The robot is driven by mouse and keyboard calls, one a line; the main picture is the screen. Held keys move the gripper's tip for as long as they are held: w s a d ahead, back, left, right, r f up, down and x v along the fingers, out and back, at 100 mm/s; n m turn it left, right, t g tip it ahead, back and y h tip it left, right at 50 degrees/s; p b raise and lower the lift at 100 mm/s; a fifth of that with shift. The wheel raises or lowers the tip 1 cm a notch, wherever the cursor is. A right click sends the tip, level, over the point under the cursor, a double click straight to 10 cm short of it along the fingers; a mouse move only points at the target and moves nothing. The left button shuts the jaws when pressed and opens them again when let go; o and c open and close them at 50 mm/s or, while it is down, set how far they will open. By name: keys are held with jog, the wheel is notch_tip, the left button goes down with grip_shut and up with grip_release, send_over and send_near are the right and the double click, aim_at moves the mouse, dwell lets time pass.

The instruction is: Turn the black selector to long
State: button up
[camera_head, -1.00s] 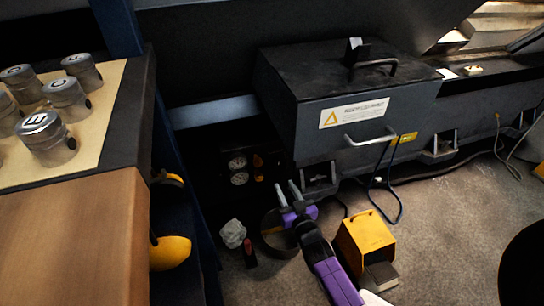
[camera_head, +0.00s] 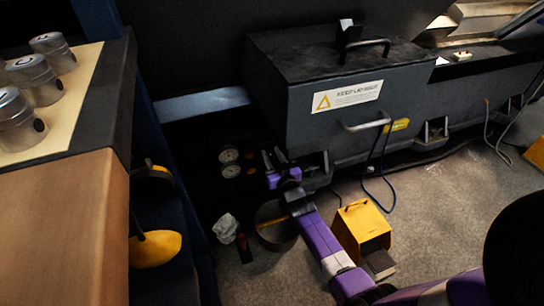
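I cannot clearly make out the black selector. A dark panel with two round white gauges (camera_head: 230,163) sits in the shadowed recess left of the grey machine box. A small orange patch (camera_head: 252,171) shows beside the gauges; what it belongs to is too dark to tell. My gripper (camera_head: 274,158), on the purple arm, is just right of the gauges and this patch, in front of the dark recess. Its two fingers point up in the picture and stand apart, with nothing visible between them. Contact with the panel cannot be seen.
The grey box (camera_head: 335,110) has bar handles. Below are a yellow pedal housing (camera_head: 362,228), a round dark pan (camera_head: 275,238), a crumpled rag (camera_head: 226,228) and cables. At left, a bench (camera_head: 70,220) holds metal cylinders; yellow ear defenders (camera_head: 155,248) hang beside it.

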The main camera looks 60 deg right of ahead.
grip_shut()
